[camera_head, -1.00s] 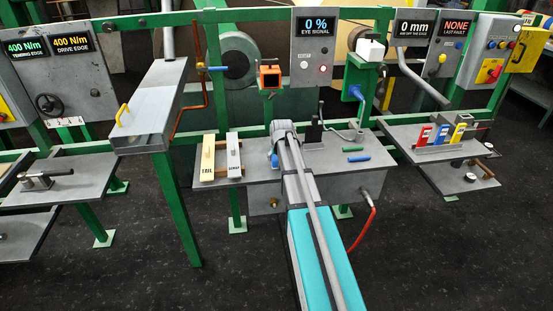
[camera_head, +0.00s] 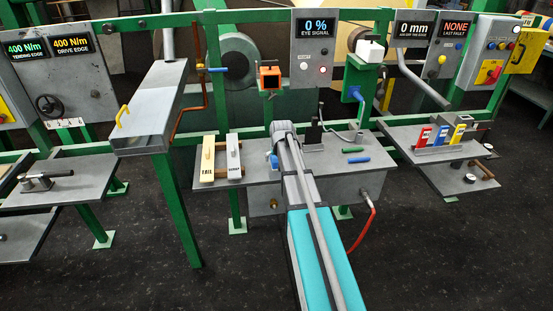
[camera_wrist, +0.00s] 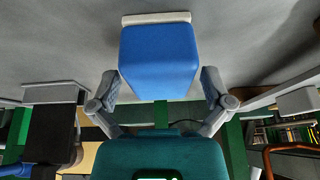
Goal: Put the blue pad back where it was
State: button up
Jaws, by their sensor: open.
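The blue pad (camera_wrist: 158,58) fills the upper middle of the wrist view, with a pale plate (camera_wrist: 156,18) at its far end against a grey surface. My gripper (camera_wrist: 160,86) is open, with one finger on each side of the pad's near end. Gaps seem to show between the fingers and the pad; contact is hard to judge. In the head view my gripper (camera_head: 282,150) is over the middle bench. Only a small blue patch of the pad (camera_head: 274,160) shows there at its left; my arm hides the rest.
The grey bench (camera_head: 260,172) holds two labelled blocks, one cream (camera_head: 207,160) and one pale grey (camera_head: 233,158), left of my gripper. A dark upright (camera_head: 314,132) stands close behind.

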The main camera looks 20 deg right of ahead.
jog(key=p+v, duration=1)
jog(key=v, duration=0.1)
jog(key=shift+s+r+p, duration=0.2)
jog(key=shift+r+p, duration=0.1)
jog(key=shift+r, duration=0.05)
jog(key=shift+a, duration=0.15)
dwell(0.6)
jog(key=s+a+f+n+g+y, duration=0.1)
jog(key=s+a+n+g, duration=0.2)
jog(key=s+a, duration=1.8)
jog(key=shift+s+a+f+g, duration=0.3)
jog(key=shift+a+g, duration=0.2)
jog(key=shift+g, duration=0.2)
jog(key=shift+c, duration=0.3)
